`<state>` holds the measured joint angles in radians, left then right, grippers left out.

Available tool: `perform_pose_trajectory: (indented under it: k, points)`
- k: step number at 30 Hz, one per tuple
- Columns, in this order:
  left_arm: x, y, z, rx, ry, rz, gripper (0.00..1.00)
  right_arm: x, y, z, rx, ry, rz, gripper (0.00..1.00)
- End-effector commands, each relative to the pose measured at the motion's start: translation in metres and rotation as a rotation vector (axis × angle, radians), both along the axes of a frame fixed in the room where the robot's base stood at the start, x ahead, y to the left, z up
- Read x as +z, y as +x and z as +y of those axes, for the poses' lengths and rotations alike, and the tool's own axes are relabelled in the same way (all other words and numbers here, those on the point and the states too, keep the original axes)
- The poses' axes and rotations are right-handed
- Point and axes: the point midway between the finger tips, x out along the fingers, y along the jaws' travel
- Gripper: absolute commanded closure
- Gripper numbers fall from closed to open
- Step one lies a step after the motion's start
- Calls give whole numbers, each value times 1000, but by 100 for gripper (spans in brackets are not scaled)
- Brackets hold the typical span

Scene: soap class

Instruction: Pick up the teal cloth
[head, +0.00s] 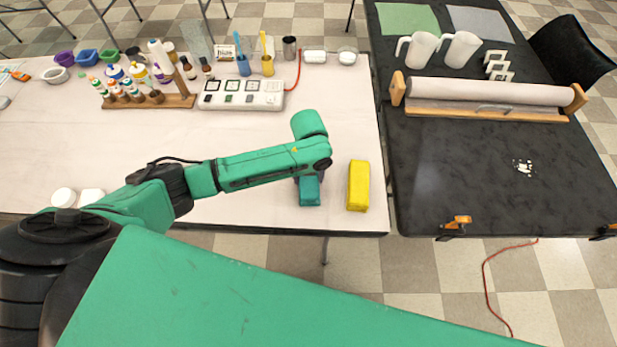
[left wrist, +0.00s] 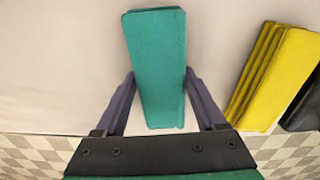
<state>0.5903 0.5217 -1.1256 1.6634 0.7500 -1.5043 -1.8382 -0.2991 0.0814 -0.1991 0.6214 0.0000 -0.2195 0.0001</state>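The teal cloth (head: 309,192) is a folded block on the white table near its front edge, partly hidden in the head view by my left arm. In the left wrist view the teal cloth (left wrist: 155,65) lies between the two dark fingers of my left gripper (left wrist: 158,95). The fingers stand apart, one at each side of the cloth's near end, with a small gap showing beside them. Only a little of the left gripper (head: 296,184) shows in the head view. My right gripper is not in view.
A folded yellow cloth (head: 358,186) lies just right of the teal one, and also shows in the left wrist view (left wrist: 270,80). Bottles in a wooden rack (head: 150,101) and a white tray (head: 242,100) stand farther back. A black table (head: 470,185) adjoins at right.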

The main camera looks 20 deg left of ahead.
Motion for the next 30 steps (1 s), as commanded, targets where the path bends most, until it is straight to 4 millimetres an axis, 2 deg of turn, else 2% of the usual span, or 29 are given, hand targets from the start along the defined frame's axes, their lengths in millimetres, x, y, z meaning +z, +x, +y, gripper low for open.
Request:
perform_pose_trajectory:
  k: [1, 2, 3, 10, 14, 17, 27, 30]
  points:
    - [0, 0, 0, 0, 0, 0, 69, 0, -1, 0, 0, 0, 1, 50]
    - [0, 0, 0, 0, 0, 0, 80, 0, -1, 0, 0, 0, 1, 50]
    - [0, 0, 0, 0, 0, 0, 82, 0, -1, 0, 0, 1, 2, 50]
    - [2, 0, 0, 0, 0, -1, 82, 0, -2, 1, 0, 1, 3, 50]
    - [12, 1, 0, 0, -1, -3, 82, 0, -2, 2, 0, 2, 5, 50]
    - [32, 1, 0, 0, -2, -5, 82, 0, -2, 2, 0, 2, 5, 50]
    - [155, 2, 0, -1, -2, -7, 82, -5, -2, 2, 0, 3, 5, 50]
    - [180, 1, 0, 0, -2, -5, 82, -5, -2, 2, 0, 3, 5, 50]
